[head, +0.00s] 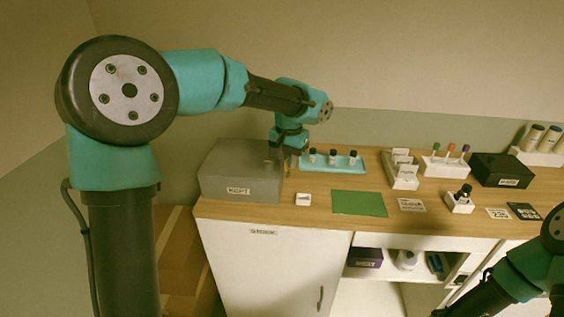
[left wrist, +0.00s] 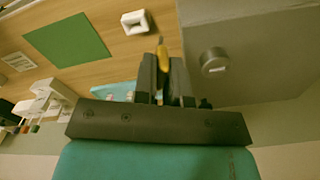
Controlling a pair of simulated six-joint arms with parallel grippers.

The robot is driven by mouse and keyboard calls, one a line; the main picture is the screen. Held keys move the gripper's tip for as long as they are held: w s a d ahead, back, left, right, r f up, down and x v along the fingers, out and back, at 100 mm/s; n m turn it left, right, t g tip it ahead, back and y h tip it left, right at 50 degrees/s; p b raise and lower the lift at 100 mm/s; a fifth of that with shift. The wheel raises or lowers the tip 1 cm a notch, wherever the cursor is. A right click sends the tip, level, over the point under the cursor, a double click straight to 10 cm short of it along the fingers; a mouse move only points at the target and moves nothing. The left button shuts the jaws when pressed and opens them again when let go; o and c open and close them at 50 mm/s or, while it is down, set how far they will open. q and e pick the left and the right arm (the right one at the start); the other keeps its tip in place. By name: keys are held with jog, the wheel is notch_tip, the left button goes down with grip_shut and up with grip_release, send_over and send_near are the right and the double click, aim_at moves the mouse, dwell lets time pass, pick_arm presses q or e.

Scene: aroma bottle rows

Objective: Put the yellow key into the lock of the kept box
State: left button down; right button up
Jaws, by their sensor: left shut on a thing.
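The grey kept box (head: 222,178) with its KEPT label stands at the left end of the counter. In the left wrist view its grey top (left wrist: 285,45) fills the upper right, with the round lock (left wrist: 213,60) on it. My left gripper (head: 282,158) is at the box's right side in the head view. In the left wrist view it is shut on the yellow key (left wrist: 163,52), whose tip points out beyond the fingers. The key is beside the lock, apart from it in the picture. I cannot make out the key in the head view. My right gripper is out of frame.
A teal tray (head: 352,168) with several dark-capped bottles stands behind, right of the gripper. A small white holder (head: 303,199) and a green mat (head: 358,204) lie in front. A black box (head: 502,170) and white racks (head: 445,166) stand farther right.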

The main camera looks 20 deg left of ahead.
pick_arm(q)
jog(key=w+a+r+m, duration=0.3)
jog(key=a+r+m, duration=0.4)
jog(key=m, duration=0.6)
jog(key=shift+a+r, duration=0.35)
jog(key=shift+r, duration=0.3)
jog(key=shift+f, duration=0.2)
jog(key=shift+f, duration=2.75)
jog(key=shift+f, duration=1.45)
jog(key=c, duration=1.1)
grip_release()
notch_tip(320, 180, up, 18)
jog(key=shift+f, duration=0.25)
